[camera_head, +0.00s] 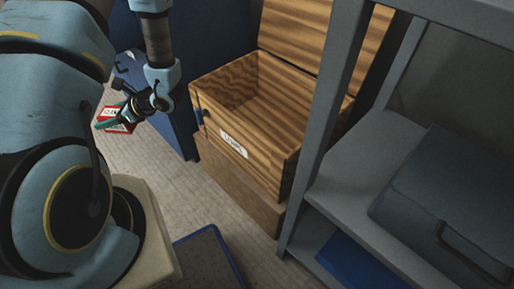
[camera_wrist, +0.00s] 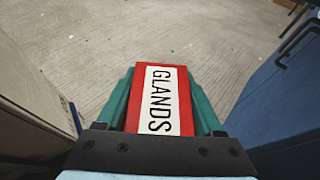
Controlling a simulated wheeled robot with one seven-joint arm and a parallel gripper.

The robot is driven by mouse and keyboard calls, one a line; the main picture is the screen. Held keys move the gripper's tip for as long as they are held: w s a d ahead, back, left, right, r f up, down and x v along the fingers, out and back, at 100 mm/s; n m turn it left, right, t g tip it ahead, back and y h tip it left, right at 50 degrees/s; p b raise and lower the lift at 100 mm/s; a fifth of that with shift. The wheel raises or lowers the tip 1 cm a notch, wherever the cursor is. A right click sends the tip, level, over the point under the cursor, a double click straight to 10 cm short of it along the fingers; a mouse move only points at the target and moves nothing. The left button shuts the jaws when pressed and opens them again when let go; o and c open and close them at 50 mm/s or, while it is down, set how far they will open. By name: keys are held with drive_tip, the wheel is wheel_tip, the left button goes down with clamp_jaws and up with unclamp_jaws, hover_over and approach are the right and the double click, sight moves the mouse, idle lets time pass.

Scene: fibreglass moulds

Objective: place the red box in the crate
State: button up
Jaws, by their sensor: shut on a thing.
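The red box (camera_head: 113,126) has a white label; in the wrist view the label on the red box (camera_wrist: 160,92) reads "GLANDS". My gripper (camera_head: 112,122) is shut on it and holds it at the left of the head view. In the wrist view the green fingers of my gripper (camera_wrist: 163,100) press on both sides of the box. The wooden crate (camera_head: 210,143) stands to the right of my gripper, its lid (camera_head: 318,38) raised at the back. The part of its inside that shows looks empty. The box is outside the crate.
The crate sits on a brown wooden base (camera_head: 238,186). A blue cabinet (camera_head: 208,30) stands left of and behind it. A grey shelf unit (camera_head: 345,180) with a dark case (camera_head: 445,200) stands close on the right. A dark blue mat-like thing (camera_head: 205,262) lies in front.

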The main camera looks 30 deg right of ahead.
drive_tip(key=shift+w+f+b, duration=0.1)
drive_tip(key=shift+f+b, duration=1.4)
drive_tip(key=shift+b, duration=0.35)
drive_tip(key=shift+f+b, duration=0.2)
drive_tip(key=shift+b, duration=0.9)
